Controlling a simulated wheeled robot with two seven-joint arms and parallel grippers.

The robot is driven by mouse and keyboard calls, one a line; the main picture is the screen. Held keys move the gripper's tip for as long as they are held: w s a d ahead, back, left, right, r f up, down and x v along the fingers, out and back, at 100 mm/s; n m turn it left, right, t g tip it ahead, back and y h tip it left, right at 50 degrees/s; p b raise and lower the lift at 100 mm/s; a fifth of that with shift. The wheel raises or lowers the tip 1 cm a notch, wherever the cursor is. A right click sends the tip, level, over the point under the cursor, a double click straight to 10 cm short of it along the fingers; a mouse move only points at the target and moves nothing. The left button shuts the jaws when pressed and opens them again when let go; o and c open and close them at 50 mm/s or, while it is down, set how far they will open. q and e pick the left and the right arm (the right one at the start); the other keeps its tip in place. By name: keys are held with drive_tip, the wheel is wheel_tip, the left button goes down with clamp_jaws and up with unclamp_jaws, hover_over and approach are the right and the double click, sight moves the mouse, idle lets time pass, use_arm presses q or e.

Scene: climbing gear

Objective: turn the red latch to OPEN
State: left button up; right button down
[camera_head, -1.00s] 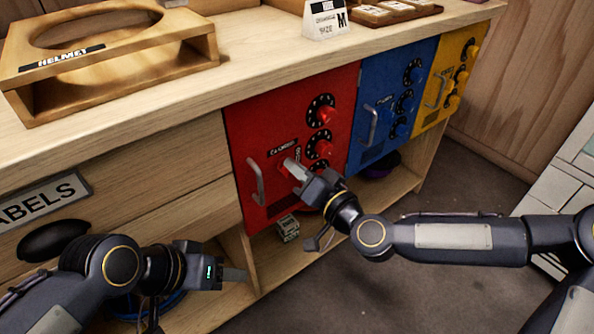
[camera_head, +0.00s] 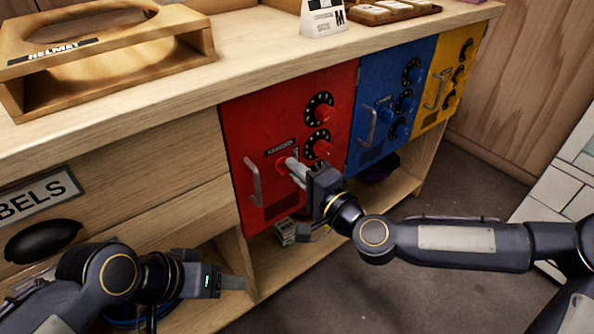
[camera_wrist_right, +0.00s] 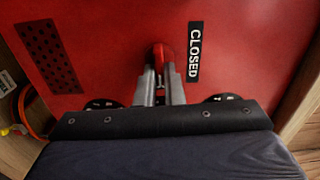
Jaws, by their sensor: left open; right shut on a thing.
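The red latch (camera_wrist_right: 163,56) is on the red door (camera_head: 245,120) of the cabinet, and part of it also shows in the head view (camera_head: 281,163). My right gripper (camera_head: 294,168) is shut on the latch, and in the right wrist view its two fingers (camera_wrist_right: 160,85) stand on either side of it. A black CLOSED label (camera_wrist_right: 195,52) is right beside the latch. A small label above the latch is too blurred to read in the head view. My left gripper (camera_head: 232,283) is open and empty, low in front of the wooden cabinet.
A metal handle (camera_head: 253,182) is on the red door left of the latch. Red knobs (camera_head: 322,149) with black dials are to its upper right. Blue (camera_head: 375,95) and yellow (camera_head: 462,45) doors follow at right.

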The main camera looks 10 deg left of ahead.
drive_tip(key=shift+m, duration=0.3)
drive_tip(key=c, duration=1.5)
unclamp_jaws()
drive_tip(key=shift+c, duration=0.2)
drive_tip(key=p+v, duration=0.2)
drive_tip(key=v, duration=0.5)
drive_tip(key=shift+s+d, duration=0.25)
drive_tip(key=shift+d, duration=0.1)
